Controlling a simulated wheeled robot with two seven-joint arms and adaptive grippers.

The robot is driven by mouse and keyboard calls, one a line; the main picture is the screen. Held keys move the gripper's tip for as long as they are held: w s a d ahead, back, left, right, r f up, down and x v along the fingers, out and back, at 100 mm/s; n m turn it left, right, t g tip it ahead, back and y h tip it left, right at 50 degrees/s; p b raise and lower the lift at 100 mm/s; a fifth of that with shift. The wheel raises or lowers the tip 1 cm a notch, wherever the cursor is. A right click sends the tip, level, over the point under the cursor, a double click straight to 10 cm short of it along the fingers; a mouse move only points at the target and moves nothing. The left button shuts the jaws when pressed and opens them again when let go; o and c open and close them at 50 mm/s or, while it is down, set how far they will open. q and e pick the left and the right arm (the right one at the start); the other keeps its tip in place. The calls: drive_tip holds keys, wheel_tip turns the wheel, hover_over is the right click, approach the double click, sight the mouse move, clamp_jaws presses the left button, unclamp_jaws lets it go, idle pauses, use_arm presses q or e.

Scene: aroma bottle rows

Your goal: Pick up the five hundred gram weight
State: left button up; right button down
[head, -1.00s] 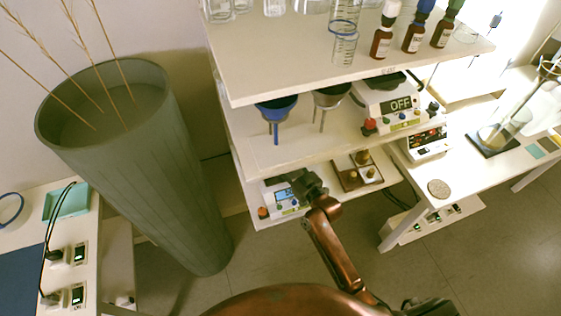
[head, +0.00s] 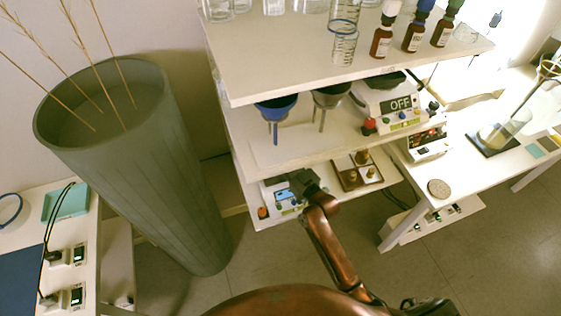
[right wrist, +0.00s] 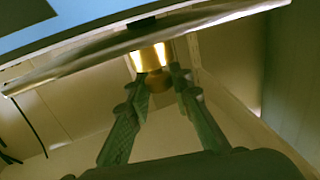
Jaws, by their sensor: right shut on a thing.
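In the right wrist view, the fingers of my right gripper (right wrist: 163,88) are closed on a brass weight (right wrist: 148,57), a shiny gold cylinder with a dark top end. No mark on it is readable. In the head view my right gripper (head: 303,184) is over the lower shelf at a small scale (head: 290,204) with a blue display, and it hides the weight there. A metal plate edge crosses close by the weight in the wrist view. I cannot tell whether the weight touches the scale. My left gripper is not in view.
A brown tray (head: 343,183) with several brass weights lies right of the scale. A tall green-grey bin (head: 150,175) stands left. The floor in front is free.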

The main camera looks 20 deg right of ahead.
drive_tip(key=shift+r, duration=0.2)
idle(0.4)
drive_tip(key=shift+r, duration=0.2)
wheel_tip(320, 180, up, 3)
drive_tip(key=shift+r+p, duration=0.2)
drive_tip(key=shift+p, duration=0.7)
drive_tip(key=s+a+r+p, duration=0.35)
drive_tip(key=s+r, duration=0.55)
drive_tip(key=s, duration=0.4)
use_arm(q)
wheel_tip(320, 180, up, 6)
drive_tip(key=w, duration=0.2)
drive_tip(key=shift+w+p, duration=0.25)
drive_tip(key=shift+p, duration=0.05)
use_arm(e)
drive_tip(key=s+d+r+m+h, duration=0.2)
drive_tip(key=s+d+m+h, duration=0.1)
drive_tip(key=s, duration=0.7)
drive_tip(key=shift+d+r+t+h, duration=0.4)
drive_tip(key=shift+d+h, duration=0.25)
drive_tip(key=shift+h, duration=0.45)
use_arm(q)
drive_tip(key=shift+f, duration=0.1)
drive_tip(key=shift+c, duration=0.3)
